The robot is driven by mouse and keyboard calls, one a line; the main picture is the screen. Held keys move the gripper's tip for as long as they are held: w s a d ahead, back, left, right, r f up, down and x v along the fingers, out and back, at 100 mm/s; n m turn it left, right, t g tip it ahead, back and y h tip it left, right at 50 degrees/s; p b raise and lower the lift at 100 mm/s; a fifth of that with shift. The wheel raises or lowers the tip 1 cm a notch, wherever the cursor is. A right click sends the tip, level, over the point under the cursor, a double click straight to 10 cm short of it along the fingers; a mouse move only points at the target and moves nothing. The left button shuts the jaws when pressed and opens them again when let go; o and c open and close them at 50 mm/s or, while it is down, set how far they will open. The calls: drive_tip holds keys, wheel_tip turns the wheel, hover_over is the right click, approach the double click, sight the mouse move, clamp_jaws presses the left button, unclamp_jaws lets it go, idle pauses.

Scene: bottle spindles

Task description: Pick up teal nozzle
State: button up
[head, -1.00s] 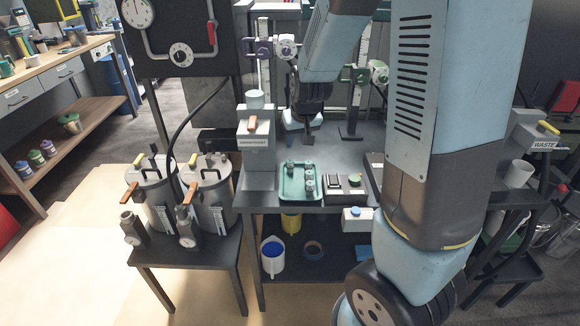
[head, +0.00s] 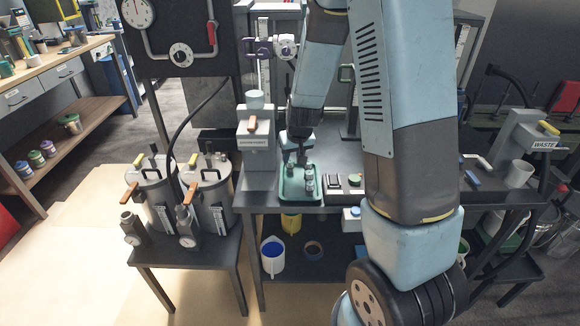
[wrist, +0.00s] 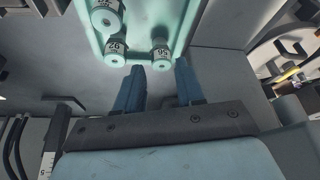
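A teal tray (head: 286,196) lies on the dark worktable and holds several small grey-and-teal nozzles (head: 309,183). In the wrist view three show in the tray (wrist: 180,12): one at the upper left (wrist: 106,17), one below it with a dark label (wrist: 116,50), and one at the right with a label (wrist: 161,55). I cannot tell which is the teal nozzle of the task. My gripper (head: 296,158) is over the tray's far part. In the wrist view its two dark blue fingers (wrist: 160,70) are apart with nothing between them, close to the right nozzle.
A grey dispenser (head: 257,140) with an orange handle stands left of the tray. Metal pots (head: 207,195) stand on a lower stand at left.

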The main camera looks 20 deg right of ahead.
sight(291, 162)
drive_tip(key=shift+x, duration=2.45)
drive_tip(key=shift+w, duration=0.15)
drive_tip(key=c, duration=0.7)
